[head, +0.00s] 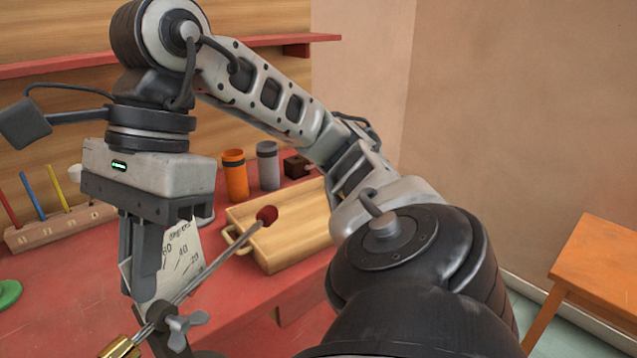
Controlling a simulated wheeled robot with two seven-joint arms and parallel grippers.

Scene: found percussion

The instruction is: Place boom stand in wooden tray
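The boom stand (214,265) shows at the lower left of the head view. It has a thin grey rod slanting up to a dark red tip, a grey wing nut, a brass-coloured piece and a dark part cut off by the bottom edge. My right gripper (143,292) points down, its fingertips at or just above the stand's joint. The fingers overlap in this view, so I cannot tell whether they grip it. The wooden tray (312,217) lies on the red table to the right, partly behind my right arm. The rod's red tip overlaps it in the picture. My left gripper is out of view.
An orange cup (234,176), a grey cup (268,166) and a small dark brown block (297,166) stand behind the tray. A wooden rack (60,228) with coloured sticks is at the left. A card with numbers (185,250) stands behind the gripper. An orange table (597,262) is far right.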

